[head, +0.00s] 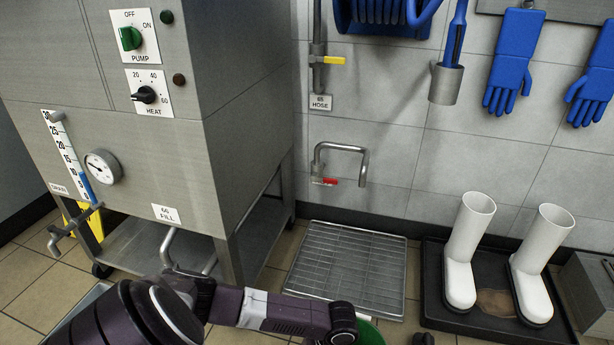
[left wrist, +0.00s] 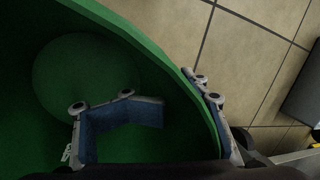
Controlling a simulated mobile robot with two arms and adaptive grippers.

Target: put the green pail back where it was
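The green pail (left wrist: 90,70) fills much of the left wrist view, seen from above into its inside. Its rim also shows at the bottom edge of the head view (head: 371,333), mostly hidden by my left arm. My left gripper (left wrist: 184,112) straddles the pail's wall, with one finger inside the pail and the other outside. The fingers are apart, with a gap between the inner finger and the wall. The pail's base on the floor and its surroundings are mostly hidden. My right gripper cannot be made out.
A floor grate (head: 350,268) lies under a wall tap (head: 330,181). White boots (head: 465,250) stand in a black tray (head: 432,300) at the right. Blue gloves (head: 512,60) hang on the wall.

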